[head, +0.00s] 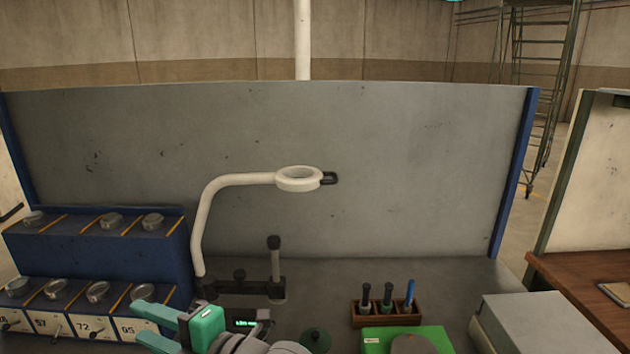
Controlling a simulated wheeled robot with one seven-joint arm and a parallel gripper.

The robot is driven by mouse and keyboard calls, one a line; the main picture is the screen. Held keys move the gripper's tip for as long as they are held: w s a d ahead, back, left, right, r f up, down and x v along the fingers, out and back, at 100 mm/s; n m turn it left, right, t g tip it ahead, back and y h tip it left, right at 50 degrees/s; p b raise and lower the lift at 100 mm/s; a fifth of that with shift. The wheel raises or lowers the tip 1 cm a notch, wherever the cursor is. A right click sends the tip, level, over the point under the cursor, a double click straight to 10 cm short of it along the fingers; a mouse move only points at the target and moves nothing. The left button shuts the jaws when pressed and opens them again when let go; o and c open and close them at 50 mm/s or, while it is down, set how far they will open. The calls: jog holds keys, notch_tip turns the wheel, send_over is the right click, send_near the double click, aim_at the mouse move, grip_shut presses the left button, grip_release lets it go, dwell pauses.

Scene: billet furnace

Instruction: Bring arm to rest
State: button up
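My gripper (141,321) is at the lower left of the head view, pointing left. Its two teal fingers are spread apart, with nothing visible between them. The fingertips are in front of the lower row of a blue rack (95,240); whether they touch it I cannot tell. My wrist and arm run off the bottom edge of the view, so most of the arm is hidden.
The rack holds several round metal pieces above numbered labels. A white ring lamp (299,180) arches over the grey bench (450,280). A microscope-like stand (275,270), a wooden pen holder (386,314) and a green box (432,336) are right of my gripper.

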jog(key=w+d+f+m+t+h, duration=0.3)
jog(key=d+f+m+t+h, duration=0.55)
jog(key=m, duration=1.35)
jog(key=s+d+f+m+t+h, duration=0.1)
jog(key=s+d+f+m, duration=0.1)
jog(key=f, duration=0.3)
jog(key=s+d+f+m+t+h, duration=0.1)
jog(key=s+d+f+m+h, duration=0.1)
jog(key=s+d+f+m, duration=0.1)
jog(key=s+d+f+m+t+h, duration=0.2)
jog(key=s+d+f, duration=0.1)
jog(key=f, duration=0.4)
jog(key=shift+s+d, duration=0.1)
jog(key=shift+d, duration=0.6)
jog(key=s+d+f+g, duration=0.1)
jog(key=s+d+f, duration=0.2)
jog(key=s, duration=0.5)
jog(key=s+d+f+g+h, duration=0.1)
jog(key=s+d+f, duration=0.2)
jog(key=s, duration=0.5)
jog(key=s+d+f+g+h, duration=0.1)
jog(key=s+d+f, duration=0.2)
jog(key=s, duration=0.5)
jog(key=shift+d+f+m, duration=0.2)
jog(key=shift+f+m, duration=0.2)
jog(key=shift+f, duration=0.05)
